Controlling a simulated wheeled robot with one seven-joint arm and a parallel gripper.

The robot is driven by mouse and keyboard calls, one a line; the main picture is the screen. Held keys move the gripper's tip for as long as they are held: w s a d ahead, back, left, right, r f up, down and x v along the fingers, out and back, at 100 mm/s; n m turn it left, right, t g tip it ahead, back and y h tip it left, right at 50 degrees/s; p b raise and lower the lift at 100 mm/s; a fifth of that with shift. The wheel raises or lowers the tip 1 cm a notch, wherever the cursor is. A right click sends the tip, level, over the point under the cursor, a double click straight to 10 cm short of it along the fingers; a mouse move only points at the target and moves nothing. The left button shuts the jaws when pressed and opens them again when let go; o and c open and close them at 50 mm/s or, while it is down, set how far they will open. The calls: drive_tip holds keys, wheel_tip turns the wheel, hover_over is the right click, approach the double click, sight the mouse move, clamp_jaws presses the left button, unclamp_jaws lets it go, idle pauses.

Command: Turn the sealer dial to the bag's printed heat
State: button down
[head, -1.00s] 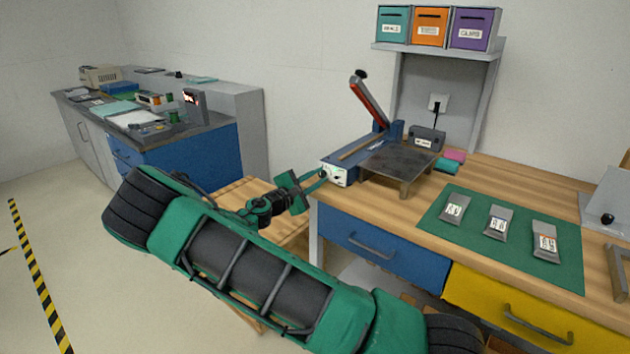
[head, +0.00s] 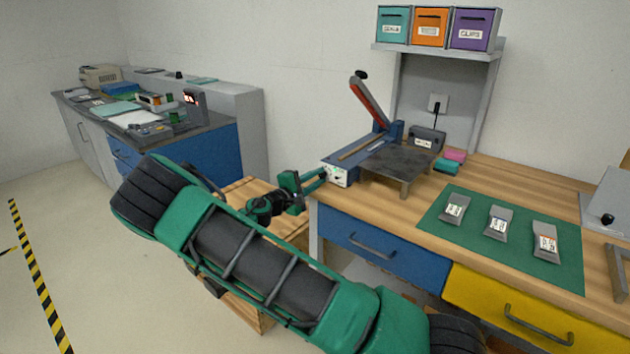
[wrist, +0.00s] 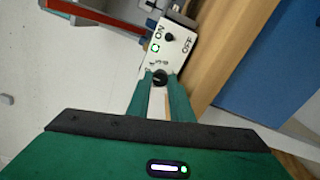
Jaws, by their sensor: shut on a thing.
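The bag sealer (head: 345,162) has a blue body and a raised red arm, and stands on the wooden bench. Its white front panel (wrist: 170,47) shows ON and OFF marks, a lit green light and a black knob. The small dark dial (wrist: 160,77) lies between the fingertips of my gripper (wrist: 161,86), which is shut on it. The dial's numbers are too small to read. In the head view my gripper (head: 318,178) reaches the panel from the left. Three grey bags, a left one (head: 454,207), a middle one (head: 497,221) and a right one (head: 545,243), lie on the green mat (head: 470,244); their print is unreadable.
A dark metal platform (head: 398,164) stands right beside the sealer. Teal, orange and purple bins (head: 430,27) sit on the shelf above. A blue drawer (head: 380,250) and a yellow drawer (head: 520,310) are under the bench. A cluttered counter (head: 150,130) stands at the back left.

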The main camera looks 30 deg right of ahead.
drive_tip(key=shift+w+f, duration=0.1)
drive_tip(key=c, duration=1.7)
unclamp_jaws()
drive_tip(key=shift+o, duration=0.6)
drive_tip(key=shift+f, duration=0.1)
